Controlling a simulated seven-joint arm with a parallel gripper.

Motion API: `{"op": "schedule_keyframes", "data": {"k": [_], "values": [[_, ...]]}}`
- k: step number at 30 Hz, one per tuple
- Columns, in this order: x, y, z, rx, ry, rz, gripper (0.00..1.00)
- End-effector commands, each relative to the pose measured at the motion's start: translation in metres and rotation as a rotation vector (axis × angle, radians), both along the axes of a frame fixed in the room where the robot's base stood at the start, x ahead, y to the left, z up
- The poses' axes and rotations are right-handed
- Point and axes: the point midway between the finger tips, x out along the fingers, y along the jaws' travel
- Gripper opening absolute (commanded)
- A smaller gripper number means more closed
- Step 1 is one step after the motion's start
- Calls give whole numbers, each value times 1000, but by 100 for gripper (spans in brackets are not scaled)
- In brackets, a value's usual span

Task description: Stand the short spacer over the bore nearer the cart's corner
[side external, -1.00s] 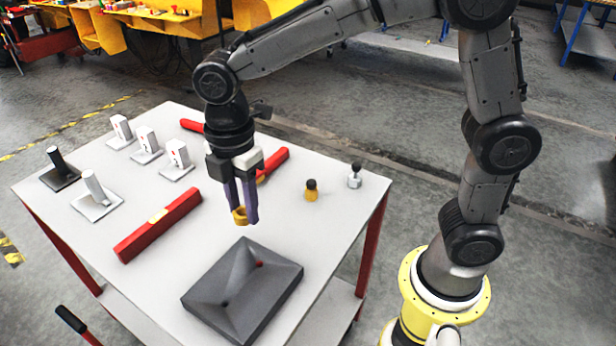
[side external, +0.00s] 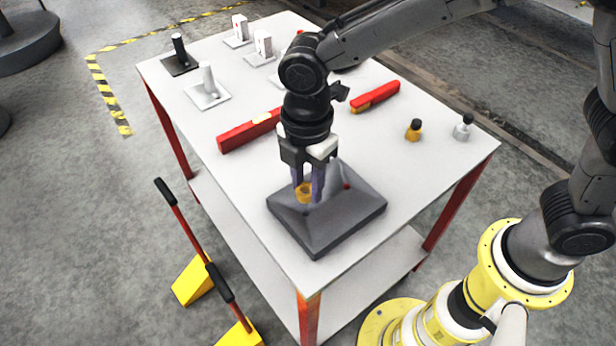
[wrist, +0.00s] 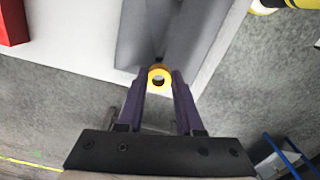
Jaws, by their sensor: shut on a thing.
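My gripper (side external: 305,196) is shut on a short yellow-orange ring, the spacer (side external: 303,190). In the side view it holds the spacer over the near-left part of a dark grey casting (side external: 345,222), which lies on the white cart top. I cannot tell whether the spacer touches the casting. A red-marked bore (side external: 347,186) shows on the casting, to the right of my fingers. The other bore is hidden behind the spacer and fingers. In the wrist view, the spacer (wrist: 159,69) sits between my fingertips with its hole visible, and the grey casting (wrist: 200,30) is beyond it.
A red bar (side external: 235,136) lies behind the casting and another red bar (side external: 376,97) farther back. A yellow black-topped piece (side external: 414,131) and a silver one (side external: 463,128) stand at the right. Posts and white blocks stand at the far left. The cart's corner (side external: 310,292) is in front.

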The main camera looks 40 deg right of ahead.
Motion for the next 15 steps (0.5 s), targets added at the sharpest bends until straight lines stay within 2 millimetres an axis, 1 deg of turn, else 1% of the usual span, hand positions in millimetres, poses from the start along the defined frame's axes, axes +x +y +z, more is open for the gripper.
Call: {"op": "schedule_keyframes", "data": {"k": [9, 15], "values": [[-1, -1, -27, -3, 3, -1, 0], [0, 0, -41, -2, 3, -1, 0]]}}
